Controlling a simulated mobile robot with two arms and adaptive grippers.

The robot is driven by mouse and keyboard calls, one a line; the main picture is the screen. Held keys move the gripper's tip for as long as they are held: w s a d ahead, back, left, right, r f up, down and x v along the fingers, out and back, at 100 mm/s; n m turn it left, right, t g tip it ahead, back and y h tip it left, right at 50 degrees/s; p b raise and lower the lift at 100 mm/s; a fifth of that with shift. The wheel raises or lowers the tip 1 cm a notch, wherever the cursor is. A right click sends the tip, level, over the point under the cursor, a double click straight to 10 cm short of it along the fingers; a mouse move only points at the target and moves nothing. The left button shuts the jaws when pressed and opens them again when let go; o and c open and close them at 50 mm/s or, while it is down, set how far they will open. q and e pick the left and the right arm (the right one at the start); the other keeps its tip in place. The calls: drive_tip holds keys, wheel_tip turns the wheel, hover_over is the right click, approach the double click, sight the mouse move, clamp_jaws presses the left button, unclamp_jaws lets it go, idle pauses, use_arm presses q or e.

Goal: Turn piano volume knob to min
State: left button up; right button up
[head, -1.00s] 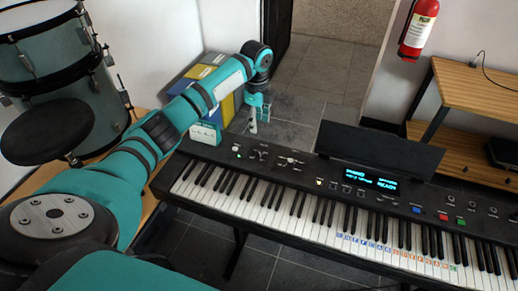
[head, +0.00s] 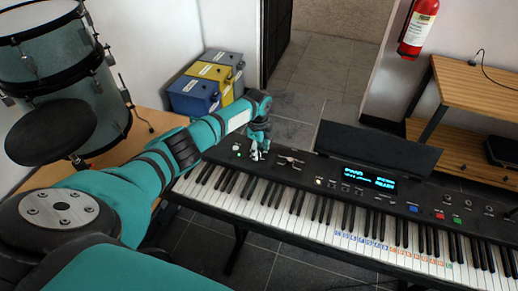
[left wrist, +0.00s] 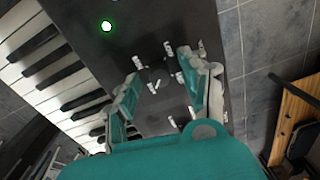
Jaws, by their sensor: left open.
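The black digital piano (head: 312,172) stands across the middle of the head view, with a lit display and a control panel at its left end. In the left wrist view a dark round knob (left wrist: 160,76) with small white marks around it sits on the panel. My left gripper (head: 257,154) is over this left part of the panel. In the left wrist view its two open fingers (left wrist: 160,66) are on either side of the knob. I cannot tell whether they touch it. The knob is hidden behind the gripper in the head view. My right gripper is not in view.
A lit green button (left wrist: 106,26) is near the keys. Blue and yellow boxes (head: 215,75) stand behind the piano's left end. Drums (head: 62,65) and a black stool (head: 50,132) are at the left. A wooden shelf (head: 470,95) and a fire extinguisher (head: 418,28) are at the right.

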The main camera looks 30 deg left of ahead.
use_arm(q)
clamp_jaws()
drive_tip(key=shift+n, duration=0.3)
